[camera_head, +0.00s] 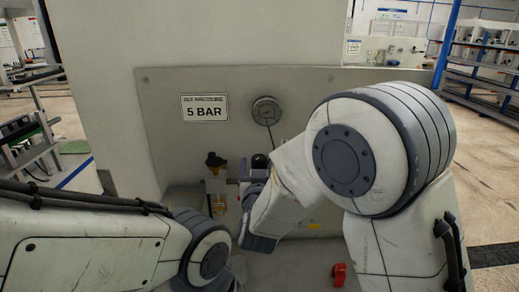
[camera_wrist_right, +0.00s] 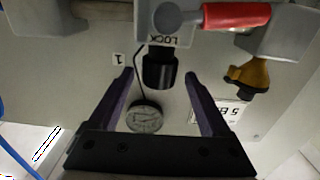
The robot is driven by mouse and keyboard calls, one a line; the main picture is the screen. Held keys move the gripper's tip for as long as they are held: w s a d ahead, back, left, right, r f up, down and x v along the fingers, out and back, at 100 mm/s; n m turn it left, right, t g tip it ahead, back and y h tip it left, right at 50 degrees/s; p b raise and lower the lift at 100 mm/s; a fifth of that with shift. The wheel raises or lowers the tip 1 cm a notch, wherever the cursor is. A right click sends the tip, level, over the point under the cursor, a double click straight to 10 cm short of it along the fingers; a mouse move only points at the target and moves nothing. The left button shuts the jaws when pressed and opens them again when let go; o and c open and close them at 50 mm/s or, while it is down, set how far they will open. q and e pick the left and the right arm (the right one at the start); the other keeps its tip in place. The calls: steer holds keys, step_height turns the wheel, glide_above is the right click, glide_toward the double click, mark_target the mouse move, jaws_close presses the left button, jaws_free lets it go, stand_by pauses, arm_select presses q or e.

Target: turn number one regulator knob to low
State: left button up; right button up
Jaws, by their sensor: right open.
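The regulator knob (camera_wrist_right: 159,72) is black and ribbed, under a grey body marked LOCK (camera_wrist_right: 163,40), beside a small label "1" (camera_wrist_right: 118,59). In the head view its black top (camera_head: 259,161) shows just above my right wrist. My right gripper (camera_wrist_right: 158,80) is open, its two dark fingers one on each side of the knob with gaps visible on both sides. I cannot tell how deep the fingertips reach along the knob. In the head view my right arm hides most of the regulator. My left arm shows at lower left, but its gripper does not.
A round gauge (camera_head: 266,110) and a "5 BAR" sign (camera_head: 205,108) are on the grey panel (camera_head: 330,85). A red handle (camera_wrist_right: 236,15) and a black-and-yellow fitting (camera_wrist_right: 250,75) are close to the knob. A red part (camera_head: 339,274) lies at the bottom of the head view.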

mark_target(259, 155)
steer(key=w+p, duration=0.1)
steer(key=w, duration=0.3)
steer(key=shift+w+r+p, duration=0.15)
steer(key=shift+w+p, duration=0.05)
steer(key=shift+p, duration=0.15)
steer(key=shift+w+d, duration=0.1)
steer(key=shift+w, duration=0.5)
steer(key=c, duration=1.3)
steer(key=shift+f, duration=0.2)
jaws_close()
